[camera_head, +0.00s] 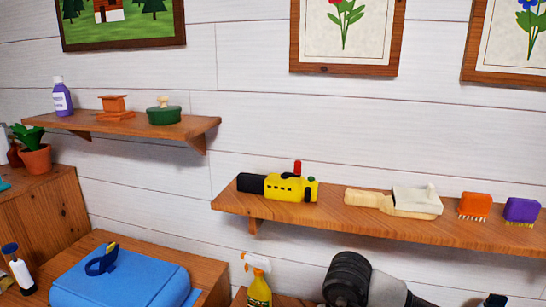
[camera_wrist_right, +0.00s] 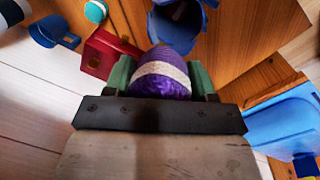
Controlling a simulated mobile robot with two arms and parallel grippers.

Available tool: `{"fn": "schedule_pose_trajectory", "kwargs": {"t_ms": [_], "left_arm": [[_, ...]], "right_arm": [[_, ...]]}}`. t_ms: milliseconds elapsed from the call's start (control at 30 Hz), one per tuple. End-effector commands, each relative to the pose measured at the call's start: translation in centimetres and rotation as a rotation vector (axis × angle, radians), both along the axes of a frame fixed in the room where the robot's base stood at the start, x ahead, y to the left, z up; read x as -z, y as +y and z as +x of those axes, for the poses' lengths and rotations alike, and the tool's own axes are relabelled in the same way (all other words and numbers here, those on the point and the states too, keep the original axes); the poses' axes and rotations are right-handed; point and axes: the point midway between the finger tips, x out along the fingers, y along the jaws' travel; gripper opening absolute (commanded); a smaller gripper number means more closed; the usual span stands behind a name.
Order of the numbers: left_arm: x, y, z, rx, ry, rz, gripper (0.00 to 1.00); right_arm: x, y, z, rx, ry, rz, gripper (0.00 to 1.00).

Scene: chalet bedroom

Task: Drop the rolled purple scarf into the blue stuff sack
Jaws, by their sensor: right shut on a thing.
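The rolled purple scarf (camera_wrist_right: 163,85) has a pale band around it and shows in the right wrist view. My right gripper (camera_wrist_right: 160,76) is shut on it, with a green finger on each side. A dark blue open-mouthed thing (camera_wrist_right: 178,24), which looks like the blue stuff sack, stands on a wooden surface just beyond the scarf at the top of that view. The scarf is outside it; the gap between them is hard to judge. The sack cannot be made out in the head view. My left gripper is not in view.
A red box (camera_wrist_right: 103,55) and a blue cup-like thing (camera_wrist_right: 55,32) lie left of the sack. A light blue case (camera_head: 120,278) sits on a wooden top. Wall shelves (camera_head: 130,125) and (camera_head: 370,220) carry several small items.

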Motion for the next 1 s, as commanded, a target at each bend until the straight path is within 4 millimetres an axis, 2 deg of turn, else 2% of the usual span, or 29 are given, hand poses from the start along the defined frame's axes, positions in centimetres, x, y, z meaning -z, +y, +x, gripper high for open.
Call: {"fn": "schedule_pose_trajectory", "kwargs": {"t_ms": [200,300,600,967,1000], "left_arm": [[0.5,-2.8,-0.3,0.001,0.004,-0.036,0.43],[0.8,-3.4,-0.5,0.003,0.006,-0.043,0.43],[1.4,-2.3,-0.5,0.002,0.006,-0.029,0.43],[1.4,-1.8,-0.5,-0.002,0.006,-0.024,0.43],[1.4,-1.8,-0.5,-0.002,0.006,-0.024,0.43]], "right_arm": [[1.8,0.1,0.0,-0.001,0.004,0.0,0.32],[3.0,0.1,0.0,-0.002,0.003,0.001,0.32],[5.6,0.0,0.0,-0.002,0.002,0.001,0.32],[5.9,0.0,0.0,-0.001,0.0,0.001,0.32],[5.9,0.0,0.0,-0.002,0.0,0.001,0.61]]}}
